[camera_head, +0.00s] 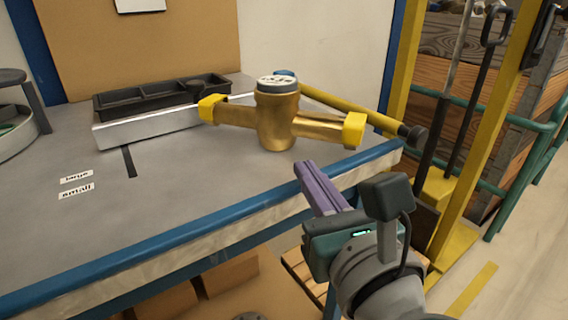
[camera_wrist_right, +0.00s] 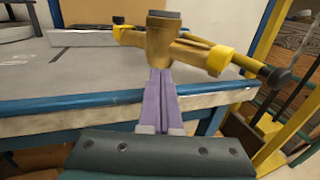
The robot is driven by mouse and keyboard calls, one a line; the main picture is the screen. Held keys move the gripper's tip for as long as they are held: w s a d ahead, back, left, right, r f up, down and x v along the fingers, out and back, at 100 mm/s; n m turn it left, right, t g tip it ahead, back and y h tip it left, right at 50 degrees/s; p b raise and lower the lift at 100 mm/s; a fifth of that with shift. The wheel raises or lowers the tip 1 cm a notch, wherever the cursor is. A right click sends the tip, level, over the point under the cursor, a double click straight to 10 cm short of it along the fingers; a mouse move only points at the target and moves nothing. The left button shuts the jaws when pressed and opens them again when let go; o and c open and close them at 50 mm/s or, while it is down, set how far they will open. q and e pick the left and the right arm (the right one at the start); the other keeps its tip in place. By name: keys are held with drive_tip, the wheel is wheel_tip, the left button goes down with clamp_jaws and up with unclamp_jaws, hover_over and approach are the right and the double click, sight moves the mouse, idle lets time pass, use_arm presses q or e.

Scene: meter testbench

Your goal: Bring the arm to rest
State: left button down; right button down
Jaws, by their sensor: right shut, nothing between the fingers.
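My right gripper (camera_head: 310,172) shows at the lower right of the head view, in front of the table's blue front edge. Its purple fingers are shut with nothing between them. In the right wrist view the closed fingers (camera_wrist_right: 160,80) point toward the brass meter. The brass water meter (camera_head: 277,118) has yellow end caps and a grey-white top. It stands on the table near the right end, beyond the fingertips. It also shows in the right wrist view (camera_wrist_right: 158,45), partly behind the fingertips. I cannot tell whether they touch it. My left gripper is not in view.
The grey table (camera_head: 120,215) has a blue front edge. Yellow posts (camera_head: 480,130) and green rails stand at right. The table's left front is clear, except labels.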

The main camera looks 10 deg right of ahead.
drive_tip(key=s+a+r+n+g+y+p, duration=0.35)
drive_tip(key=s+r+n+p, duration=0.2)
drive_tip(key=n, duration=0.55)
drive_tip(key=s+a+r+n+g+y+p, duration=0.4)
drive_tip(key=n+p, duration=0.3)
drive_tip(key=n, duration=0.4)
drive_tip(key=s+d+r+n+g+h+p, duration=0.3)
drive_tip(key=s+d+n+h+p, duration=0.15)
drive_tip(key=s+d+n, duration=0.3)
drive_tip(key=s+d+r+n+g+h+p, duration=0.35)
drive_tip(key=s+d+n+p, duration=0.25)
drive_tip(key=n, duration=0.2)
wheel_tip(320, 180, up, 37)
drive_tip(key=p, duration=3.7)
drive_tip(key=shift+s+d, duration=0.2)
drive_tip(key=shift+d, duration=0.15)
